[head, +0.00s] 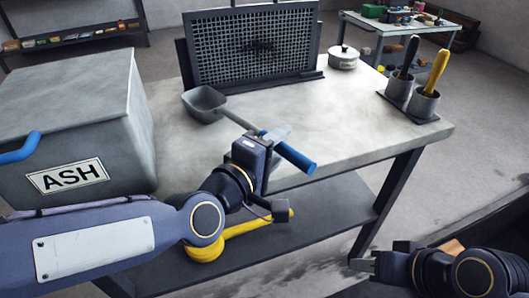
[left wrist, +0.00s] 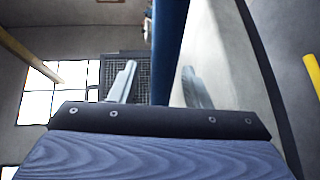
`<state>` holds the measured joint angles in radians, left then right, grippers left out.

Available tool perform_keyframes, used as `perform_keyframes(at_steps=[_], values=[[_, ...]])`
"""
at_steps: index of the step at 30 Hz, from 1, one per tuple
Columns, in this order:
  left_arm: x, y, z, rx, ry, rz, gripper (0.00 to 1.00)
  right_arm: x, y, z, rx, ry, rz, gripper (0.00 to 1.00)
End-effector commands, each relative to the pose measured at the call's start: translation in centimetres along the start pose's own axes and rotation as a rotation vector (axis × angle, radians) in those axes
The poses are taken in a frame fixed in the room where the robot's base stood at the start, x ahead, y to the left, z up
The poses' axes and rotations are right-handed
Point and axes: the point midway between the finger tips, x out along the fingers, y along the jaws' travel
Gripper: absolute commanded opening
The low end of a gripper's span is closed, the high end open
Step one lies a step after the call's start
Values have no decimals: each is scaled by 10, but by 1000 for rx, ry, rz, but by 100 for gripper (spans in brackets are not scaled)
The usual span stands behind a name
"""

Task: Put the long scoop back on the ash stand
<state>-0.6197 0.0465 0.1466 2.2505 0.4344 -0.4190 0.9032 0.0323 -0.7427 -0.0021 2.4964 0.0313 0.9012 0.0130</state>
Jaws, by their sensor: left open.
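The long scoop (head: 205,102) lies on the grey table, its square grey pan in front of the mesh screen and its blue grip (head: 299,159) reaching over the front edge. My left gripper (head: 277,138) is open at the handle near the blue grip. In the left wrist view the blue handle (left wrist: 169,45) runs between the spread fingers (left wrist: 158,88); contact cannot be told. A grey box labelled ASH (head: 70,135) stands at the left; no separate ash stand can be made out. My right gripper (head: 363,265) is low at the right, its jaw gap unclear.
The table (head: 350,125) carries a dark mesh screen (head: 255,45), a lidded pot (head: 343,57) and two cups (head: 410,98) with black-handled and yellow-handled tools. A yellow object (head: 240,238) lies on the lower shelf. The table middle is clear.

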Motion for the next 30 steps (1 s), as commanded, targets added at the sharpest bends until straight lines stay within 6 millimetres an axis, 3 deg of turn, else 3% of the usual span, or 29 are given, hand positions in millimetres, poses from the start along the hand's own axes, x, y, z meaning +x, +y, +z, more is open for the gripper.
perform_keyframes(at_steps=[16, 22, 30], values=[[-101, 6, 0, 0, 2, 4, 43, -26, -12, -13, 0, 0, 0, 36], [-118, 3, 0, 1, 1, 1, 43, -30, -14, -15, 0, 0, 0, 36], [-120, 1, 0, 1, 0, -1, 43, -30, -14, -15, 0, 0, 0, 36]])
